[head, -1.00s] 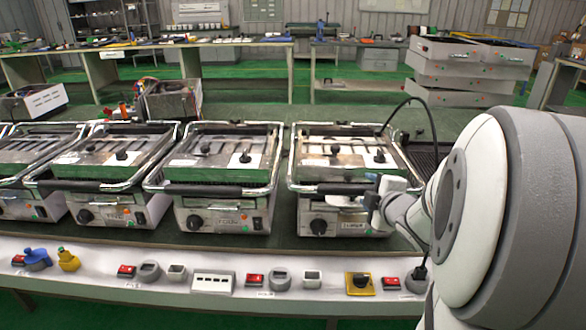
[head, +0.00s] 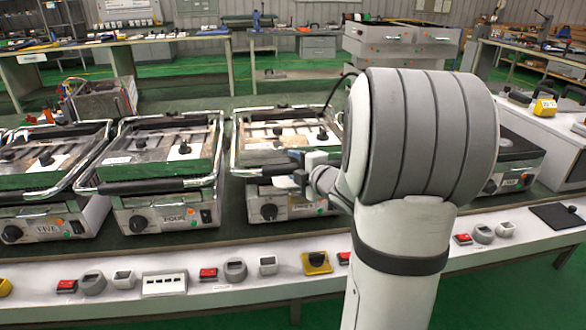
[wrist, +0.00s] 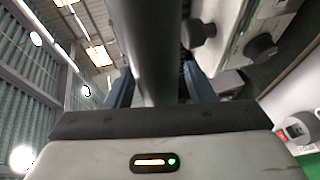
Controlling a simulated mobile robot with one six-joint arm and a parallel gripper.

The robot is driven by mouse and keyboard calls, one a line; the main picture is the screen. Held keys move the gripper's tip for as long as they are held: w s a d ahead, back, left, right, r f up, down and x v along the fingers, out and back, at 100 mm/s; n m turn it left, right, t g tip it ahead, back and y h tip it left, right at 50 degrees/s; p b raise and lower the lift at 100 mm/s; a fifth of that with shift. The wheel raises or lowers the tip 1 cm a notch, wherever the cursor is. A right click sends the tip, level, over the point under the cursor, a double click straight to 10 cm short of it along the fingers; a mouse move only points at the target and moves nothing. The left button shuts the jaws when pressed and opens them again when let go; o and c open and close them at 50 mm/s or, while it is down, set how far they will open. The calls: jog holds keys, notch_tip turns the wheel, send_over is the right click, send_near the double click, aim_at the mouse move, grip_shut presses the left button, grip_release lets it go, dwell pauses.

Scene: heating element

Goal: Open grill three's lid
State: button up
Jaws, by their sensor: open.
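Grill three (head: 293,208) is a silver grill with a dark dial, partly hidden behind my arm; its label is hard to read. Its lid (head: 265,130) is down, with a dark front handle bar (head: 255,171) on chrome arms. My gripper (head: 291,172) is at the front of this grill, at the right part of the bar. In the wrist view the dark bar (wrist: 155,45) passes between the two blue-grey fingers, with small gaps beside it. My gripper is open around the bar; whether a finger touches it I cannot tell.
Grill four (head: 160,215) and grill five (head: 45,228) stand closed to the left. Another appliance (head: 515,165) stands right of my arm. The white front ledge (head: 130,305) carries red switches, sockets and a yellow-based knob (head: 316,262). My arm hides the middle right.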

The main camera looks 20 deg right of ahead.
grip_shut()
dwell(0.5)
